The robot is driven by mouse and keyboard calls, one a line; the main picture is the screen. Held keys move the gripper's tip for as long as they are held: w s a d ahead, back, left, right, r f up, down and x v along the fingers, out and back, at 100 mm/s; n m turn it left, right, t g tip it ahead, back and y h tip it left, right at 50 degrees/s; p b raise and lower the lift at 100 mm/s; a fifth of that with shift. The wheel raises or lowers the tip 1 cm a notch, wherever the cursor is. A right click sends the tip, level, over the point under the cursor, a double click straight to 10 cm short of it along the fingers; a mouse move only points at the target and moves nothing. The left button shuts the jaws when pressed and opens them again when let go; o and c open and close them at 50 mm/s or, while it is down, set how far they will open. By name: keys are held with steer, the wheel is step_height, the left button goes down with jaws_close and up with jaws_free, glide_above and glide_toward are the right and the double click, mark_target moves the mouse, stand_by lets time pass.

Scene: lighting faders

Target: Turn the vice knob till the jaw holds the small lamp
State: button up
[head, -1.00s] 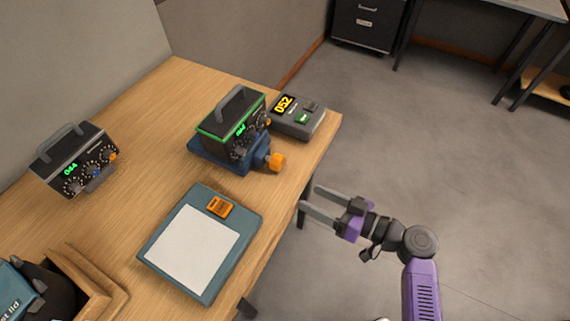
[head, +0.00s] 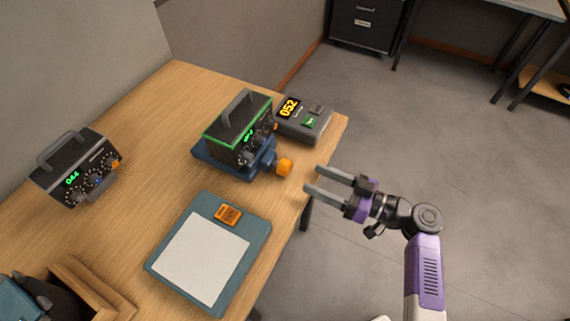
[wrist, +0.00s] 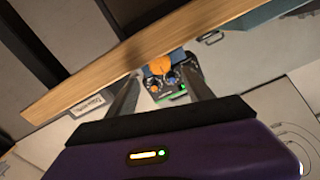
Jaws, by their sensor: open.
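A blue vice (head: 228,168) stands on the wooden bench with its orange knob (head: 285,167) sticking out toward the right edge. A black box with green trim, a handle and a green display (head: 239,130) sits in the vice; I cannot tell whether the jaw touches it. Nothing else in view clearly looks like a small lamp. My gripper (head: 312,178) is open and empty, just right of the knob and apart from it, its fingers pointing at it. In the wrist view the knob (wrist: 160,66) shows between the two fingertips.
A grey unit reading 052 (head: 302,119) stands behind the vice. A teal pad with a white sheet (head: 205,260) lies in front of it. A similar black box (head: 78,165) stands at left, a wooden tray (head: 92,288) at lower left. Open floor lies right of the bench edge.

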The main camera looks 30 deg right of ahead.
mark_target(290, 167)
steer(key=shift+p+x, duration=1.05)
steer(key=shift+x, duration=2.9)
jaws_close()
steer(key=shift+m+b, duration=0.4)
steer(key=shift+m, duration=0.3)
jaws_free()
